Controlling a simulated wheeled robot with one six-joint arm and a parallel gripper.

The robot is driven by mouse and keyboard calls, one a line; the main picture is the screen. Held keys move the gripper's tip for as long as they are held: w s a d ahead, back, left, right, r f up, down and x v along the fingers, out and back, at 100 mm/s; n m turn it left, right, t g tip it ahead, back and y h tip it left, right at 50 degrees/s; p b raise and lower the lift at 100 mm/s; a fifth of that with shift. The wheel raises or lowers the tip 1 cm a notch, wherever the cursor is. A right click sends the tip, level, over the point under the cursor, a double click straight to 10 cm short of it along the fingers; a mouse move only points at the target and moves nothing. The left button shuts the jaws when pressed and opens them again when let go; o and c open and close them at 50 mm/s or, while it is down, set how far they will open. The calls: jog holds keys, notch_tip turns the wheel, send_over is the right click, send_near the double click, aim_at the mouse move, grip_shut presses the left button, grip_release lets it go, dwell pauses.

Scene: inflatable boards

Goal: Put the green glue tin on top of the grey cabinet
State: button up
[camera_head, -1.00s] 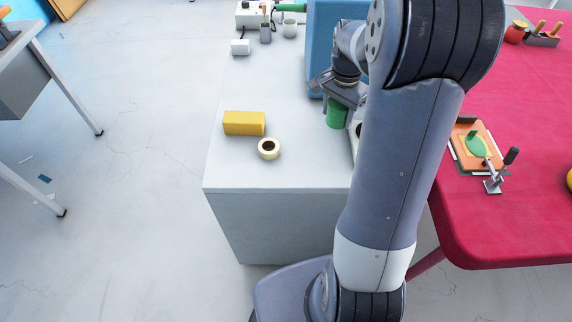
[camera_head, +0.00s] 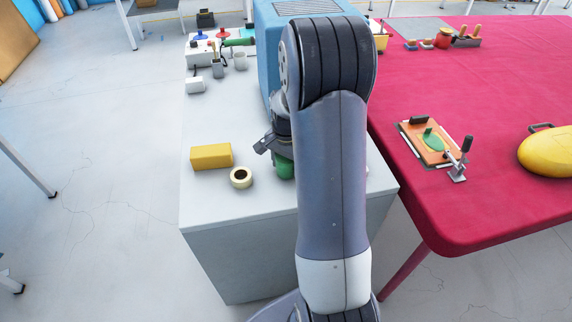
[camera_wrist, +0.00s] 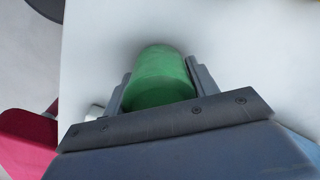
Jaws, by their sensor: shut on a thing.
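The green glue tin (camera_head: 285,168) is partly hidden behind my arm in the head view. In the wrist view the tin (camera_wrist: 160,78) sits upright between the two fingers of my gripper (camera_wrist: 161,82), which is shut on it. In the head view my gripper (camera_head: 272,146) is just above and around the tin, mostly covered by my arm. The grey cabinet (camera_head: 235,212) has a pale top, and the tin is over its near part, right of a tape roll. I cannot tell whether the tin touches the top.
A cream tape roll (camera_head: 241,177) and a yellow block (camera_head: 211,156) lie left of the tin. A blue machine (camera_head: 264,70) stands behind it. A red table (camera_head: 480,205) is at the right.

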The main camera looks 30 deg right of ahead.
jog(key=shift+f, duration=0.25)
jog(key=shift+f, duration=0.2)
jog(key=o, duration=1.3)
notch_tip(320, 180, up, 12)
jog(key=shift+r, duration=0.2)
